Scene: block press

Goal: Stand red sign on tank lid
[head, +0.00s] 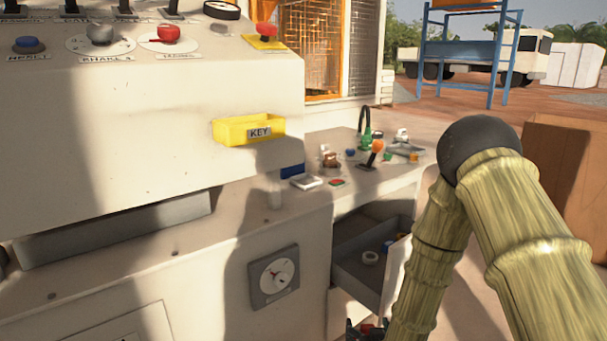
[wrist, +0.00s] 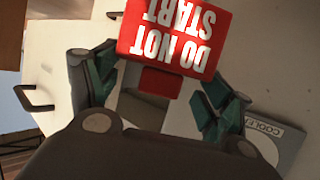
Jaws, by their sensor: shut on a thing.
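The red sign (wrist: 172,35), with white "DO NOT START" lettering upside down in the wrist view, is at my gripper (wrist: 163,82). Its lower red part (wrist: 160,83) lies between the two dark green fingers, which are shut on it. In the head view my gripper (head: 367,328) shows only in part at the bottom edge, low in front of the machine, with a bit of red at it. I cannot make out a tank lid for certain. A grey plate marked "COOL" (wrist: 278,146) lies beyond the right finger, partly hidden.
An open drawer (head: 365,262) with small items sticks out near my arm. The counter (head: 300,205) carries several small objects. A yellow KEY tray (head: 250,129) hangs above it. A dial plate (head: 273,277) is on the front. A brown wooden box (head: 565,180) stands at right.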

